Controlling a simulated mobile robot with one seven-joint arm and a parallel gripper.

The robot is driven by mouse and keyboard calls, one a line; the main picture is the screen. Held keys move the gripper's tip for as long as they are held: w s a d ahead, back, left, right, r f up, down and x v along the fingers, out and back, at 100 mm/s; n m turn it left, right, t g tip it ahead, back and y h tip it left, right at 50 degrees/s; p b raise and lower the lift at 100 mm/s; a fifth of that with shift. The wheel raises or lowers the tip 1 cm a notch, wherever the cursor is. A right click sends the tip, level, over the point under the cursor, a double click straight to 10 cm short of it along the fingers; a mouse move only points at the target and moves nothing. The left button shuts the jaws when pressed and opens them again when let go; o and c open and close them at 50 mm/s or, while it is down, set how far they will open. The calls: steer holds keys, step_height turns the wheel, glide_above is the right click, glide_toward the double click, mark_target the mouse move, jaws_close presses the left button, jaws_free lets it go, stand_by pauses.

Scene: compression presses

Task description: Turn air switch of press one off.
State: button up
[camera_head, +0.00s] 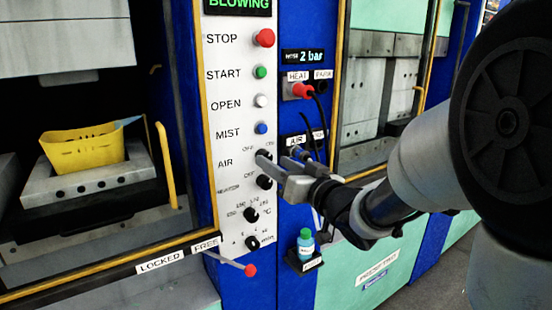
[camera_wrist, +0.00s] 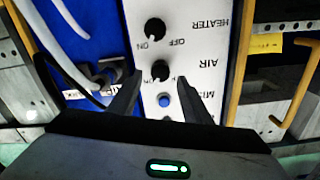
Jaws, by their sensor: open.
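The AIR switch (camera_head: 263,155) is a black rotary knob on the white control panel of the press, below the blue MIST button (camera_head: 261,128). OFF and ON marks are printed above it; which one it points at I cannot tell. My gripper (camera_head: 270,173) is in front of the panel at this knob, partly covering it. In the wrist view, where the labels are upside down, the AIR knob (camera_wrist: 160,71) lies between the tips of my open gripper (camera_wrist: 160,79). Whether the fingers touch the knob is unclear.
The HEATER knob (camera_head: 264,182) is just below. STOP (camera_head: 264,38), START and OPEN buttons are above. A red-tipped lever (camera_head: 250,270) sticks out below. A red HEAT plug (camera_head: 303,91) with cable and a small bottle (camera_head: 306,243) are at the right.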

mark_target(270, 159)
steer(key=shift+x, duration=1.8)
steer(key=c, duration=1)
steer(key=shift+c, duration=0.2)
